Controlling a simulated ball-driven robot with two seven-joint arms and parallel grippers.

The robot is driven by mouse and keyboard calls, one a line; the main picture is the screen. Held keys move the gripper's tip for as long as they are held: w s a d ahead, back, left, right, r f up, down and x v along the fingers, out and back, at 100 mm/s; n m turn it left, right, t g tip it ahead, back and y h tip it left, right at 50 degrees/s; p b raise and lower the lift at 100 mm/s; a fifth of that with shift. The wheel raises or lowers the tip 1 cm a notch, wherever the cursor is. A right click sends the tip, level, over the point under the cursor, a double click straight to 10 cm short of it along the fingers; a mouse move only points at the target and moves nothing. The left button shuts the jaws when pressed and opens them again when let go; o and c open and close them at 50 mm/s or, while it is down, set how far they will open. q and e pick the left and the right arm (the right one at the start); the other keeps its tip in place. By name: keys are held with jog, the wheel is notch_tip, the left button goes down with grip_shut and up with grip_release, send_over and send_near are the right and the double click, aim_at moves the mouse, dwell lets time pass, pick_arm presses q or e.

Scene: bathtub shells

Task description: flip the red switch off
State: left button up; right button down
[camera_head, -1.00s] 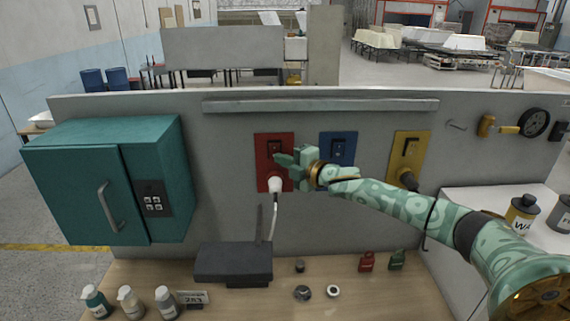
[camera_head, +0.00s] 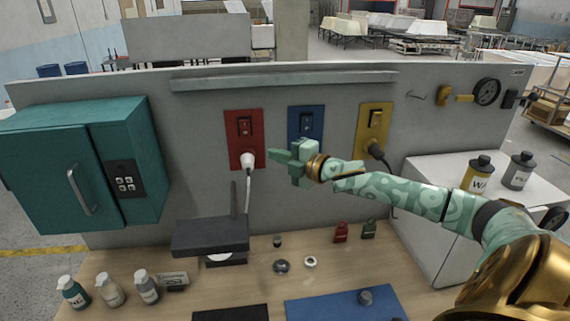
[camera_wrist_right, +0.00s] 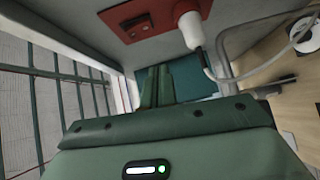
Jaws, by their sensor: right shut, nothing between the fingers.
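The red switch panel (camera_head: 234,151) is mounted on the grey upright board, with a dark rocker switch (camera_head: 244,126) in its upper part and a white plug (camera_head: 247,160) in its lower part. I cannot clearly tell the rocker's position. The panel (camera_wrist_right: 166,32) and its rocker (camera_wrist_right: 137,22) also show at the top of the right wrist view. My right gripper (camera_head: 272,155) is shut and empty, just right of the panel and lower than the rocker, apart from it. Its closed fingers (camera_wrist_right: 156,86) show in the right wrist view. My left gripper is not in view.
A blue switch panel (camera_head: 293,132) and a yellow one (camera_head: 364,137) are to the right. A teal cabinet (camera_head: 50,165) stands left. A white cord runs from the plug towards a dark device (camera_head: 210,236). Bottles and small items stand on the wooden bench (camera_head: 330,270).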

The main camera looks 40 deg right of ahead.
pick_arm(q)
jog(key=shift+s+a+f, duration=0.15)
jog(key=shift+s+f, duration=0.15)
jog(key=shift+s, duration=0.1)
pick_arm(e)
jog(key=shift+s+d+f, duration=0.1)
jog(key=shift+s+d, duration=0.1)
jog(key=shift+s, duration=0.25)
jog(key=shift+s+d+f, duration=0.1)
jog(key=shift+s+d, duration=0.1)
jog(key=shift+s, duration=0.25)
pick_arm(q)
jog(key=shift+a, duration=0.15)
pick_arm(e)
jog(key=shift+s, duration=0.1)
